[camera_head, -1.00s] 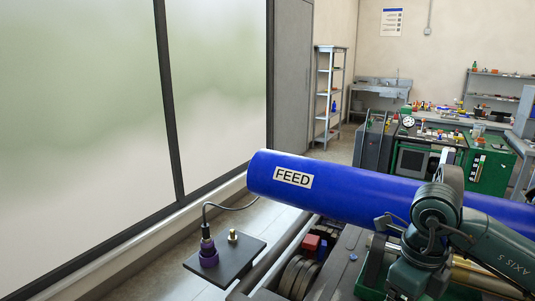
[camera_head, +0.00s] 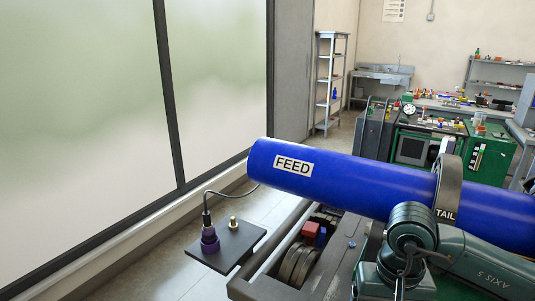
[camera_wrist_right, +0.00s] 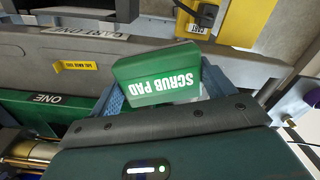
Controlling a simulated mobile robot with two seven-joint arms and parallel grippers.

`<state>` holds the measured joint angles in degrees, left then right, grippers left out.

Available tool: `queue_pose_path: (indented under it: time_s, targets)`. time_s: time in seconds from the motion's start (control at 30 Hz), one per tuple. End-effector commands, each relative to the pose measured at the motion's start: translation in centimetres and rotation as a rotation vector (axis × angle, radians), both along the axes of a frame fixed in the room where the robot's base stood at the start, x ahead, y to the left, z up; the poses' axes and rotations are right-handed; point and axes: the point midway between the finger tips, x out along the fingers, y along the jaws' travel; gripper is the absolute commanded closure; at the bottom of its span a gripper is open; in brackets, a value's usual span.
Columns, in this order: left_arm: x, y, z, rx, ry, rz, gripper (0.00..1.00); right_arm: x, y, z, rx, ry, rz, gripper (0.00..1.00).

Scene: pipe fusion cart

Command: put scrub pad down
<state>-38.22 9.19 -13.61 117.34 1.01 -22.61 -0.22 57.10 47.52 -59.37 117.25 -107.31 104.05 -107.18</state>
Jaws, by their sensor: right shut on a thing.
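The scrub pad (camera_wrist_right: 165,75) is a green block with "SCRUB PAD" in white letters, upside down in the right wrist view. My right gripper (camera_wrist_right: 160,84) is shut on it, with a bluish finger on each side. Behind the pad is a grey beam, and I cannot tell whether the pad touches it. In the head view my right arm comes in from the lower right, in front of the blue pipe; the pad does not show there. My left gripper is in neither view.
A blue pipe marked "FEED" (camera_head: 350,180) runs across the cart, through a grey ring marked "TAIL" (camera_head: 448,190). A dark plate (camera_head: 226,246) with a purple connector (camera_head: 209,241) juts out at the left. Green bins and a yellow-labelled part (camera_wrist_right: 190,18) lie close around the gripper.

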Motion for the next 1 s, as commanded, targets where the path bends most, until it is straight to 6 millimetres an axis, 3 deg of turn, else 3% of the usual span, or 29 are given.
queue_pose_path:
  time_s: [0.2,0.43,0.63,0.8,1.0]
  targets:
    - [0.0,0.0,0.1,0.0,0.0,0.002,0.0,-0.2,0.3,-0.2,0.001,0.0,0.179,0.41]
    - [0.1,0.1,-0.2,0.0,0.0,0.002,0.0,0.0,0.1,-0.4,0.002,-0.001,0.178,0.41]
    - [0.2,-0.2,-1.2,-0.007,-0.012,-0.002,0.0,1.9,-2.5,-1.5,0.005,-0.009,-0.053,0.41]
    - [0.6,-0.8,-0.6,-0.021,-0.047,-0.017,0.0,3.1,-5.5,-2.1,0.004,-0.005,-0.268,0.41]
    - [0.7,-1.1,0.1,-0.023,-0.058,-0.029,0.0,3.4,-6.7,-4.2,0.002,0.006,-0.36,0.41]
